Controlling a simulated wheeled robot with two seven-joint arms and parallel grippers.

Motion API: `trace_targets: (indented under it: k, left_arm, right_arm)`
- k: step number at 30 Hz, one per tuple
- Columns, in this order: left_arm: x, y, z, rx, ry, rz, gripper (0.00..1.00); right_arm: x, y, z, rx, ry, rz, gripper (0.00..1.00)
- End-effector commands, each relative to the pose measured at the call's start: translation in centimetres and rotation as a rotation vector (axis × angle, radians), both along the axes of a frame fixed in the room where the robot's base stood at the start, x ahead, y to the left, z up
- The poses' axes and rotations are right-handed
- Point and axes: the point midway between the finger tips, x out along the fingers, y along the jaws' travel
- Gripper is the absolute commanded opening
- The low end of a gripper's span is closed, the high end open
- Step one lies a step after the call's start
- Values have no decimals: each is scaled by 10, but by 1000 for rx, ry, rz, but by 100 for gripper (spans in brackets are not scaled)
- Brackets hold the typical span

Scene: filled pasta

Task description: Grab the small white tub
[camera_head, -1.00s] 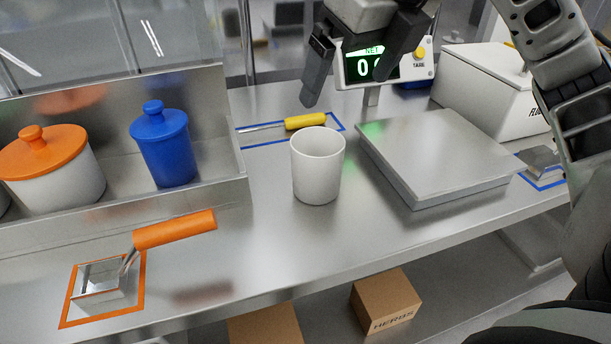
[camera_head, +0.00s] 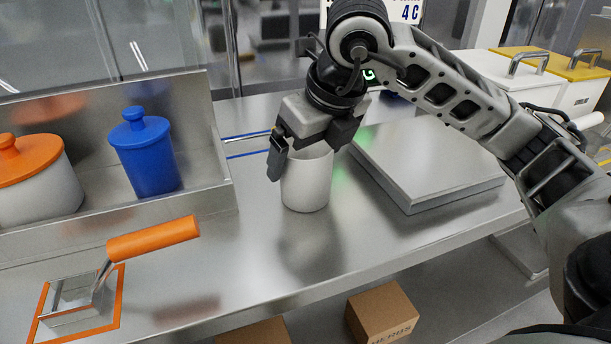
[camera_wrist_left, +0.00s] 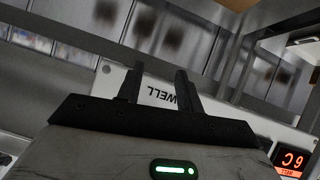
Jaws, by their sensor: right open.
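The small white tub (camera_head: 306,186) stands upright on the steel counter, left of the flat scale plate. My right gripper (camera_head: 308,158) is at the tub's top, pointing down, with its fingers open. One finger shows at the tub's left side and the other at its upper right. The gripper covers the back of the rim, and I cannot tell whether the fingers touch the tub. My left gripper (camera_wrist_left: 158,85) shows only in the left wrist view, its two fingers apart with nothing between them.
The steel scale plate (camera_head: 430,165) lies close right of the tub. A blue lidded jar (camera_head: 147,155) and an orange-lidded jar (camera_head: 35,185) stand in a shelf at left. An orange-handled scraper (camera_head: 150,240) lies front left. A cardboard box (camera_head: 382,312) sits below the counter.

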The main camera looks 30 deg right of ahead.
Motion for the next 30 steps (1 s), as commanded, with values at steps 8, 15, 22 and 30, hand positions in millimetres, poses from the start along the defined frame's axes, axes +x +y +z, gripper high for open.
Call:
trace_targets:
  k: [8,15,22,30]
  left_arm:
    - [0,0,0,0,-2,0,36]
    - [0,0,0,0,-3,-1,36]
    - [0,0,0,0,-3,-1,36]
    - [0,0,0,0,-3,-1,36]
  right_arm:
    - [8,1,-19,0,0,-1,96]
    - [8,1,-19,0,-1,-1,68]
    - [8,1,-18,0,-1,-1,48]
    - [9,1,-12,2,-5,-1,48]
